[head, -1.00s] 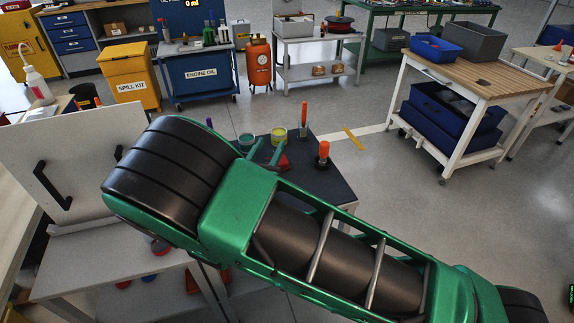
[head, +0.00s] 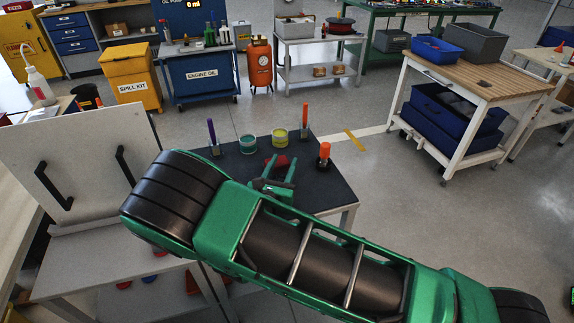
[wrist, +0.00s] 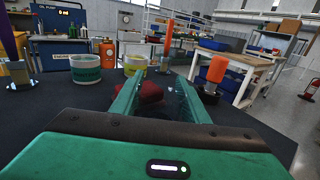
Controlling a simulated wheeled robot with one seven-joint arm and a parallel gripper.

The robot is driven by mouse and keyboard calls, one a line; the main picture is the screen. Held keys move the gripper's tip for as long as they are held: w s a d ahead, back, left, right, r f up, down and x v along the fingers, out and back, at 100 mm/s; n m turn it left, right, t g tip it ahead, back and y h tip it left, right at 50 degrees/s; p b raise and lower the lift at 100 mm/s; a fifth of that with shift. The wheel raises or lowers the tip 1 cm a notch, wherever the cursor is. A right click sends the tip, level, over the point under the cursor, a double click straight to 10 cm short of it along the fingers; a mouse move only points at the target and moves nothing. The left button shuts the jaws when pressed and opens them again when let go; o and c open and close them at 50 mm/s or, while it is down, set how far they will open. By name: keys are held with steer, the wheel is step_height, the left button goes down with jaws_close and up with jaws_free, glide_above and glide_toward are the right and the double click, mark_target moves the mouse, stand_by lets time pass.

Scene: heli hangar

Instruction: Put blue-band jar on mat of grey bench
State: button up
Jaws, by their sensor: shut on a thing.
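A jar with a blue-green band (head: 248,146) stands upright on the dark mat (head: 326,188) of a grey-legged bench; it also shows in the wrist view (wrist: 86,72). A jar with a yellow band (head: 279,138) stands just right of it, also in the wrist view (wrist: 135,66). My gripper (head: 275,172) is low over the mat, in front of both jars and apart from them. A dark red object (wrist: 150,93) lies between its fingers, which appear shut on it; the fingers partly hide their contact with it.
A purple rod on a stand (head: 213,136), an orange rod (head: 305,122) and an orange-topped post (head: 323,157) stand around the jars. A white panel with black handles (head: 85,150) is at left. Open floor (head: 440,240) lies right of the bench.

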mark_target(277, 179)
steer(key=o, duration=1.2)
steer(key=shift+f, duration=0.1)
steer(key=v, duration=1.2)
steer(key=shift+s, duration=0.15)
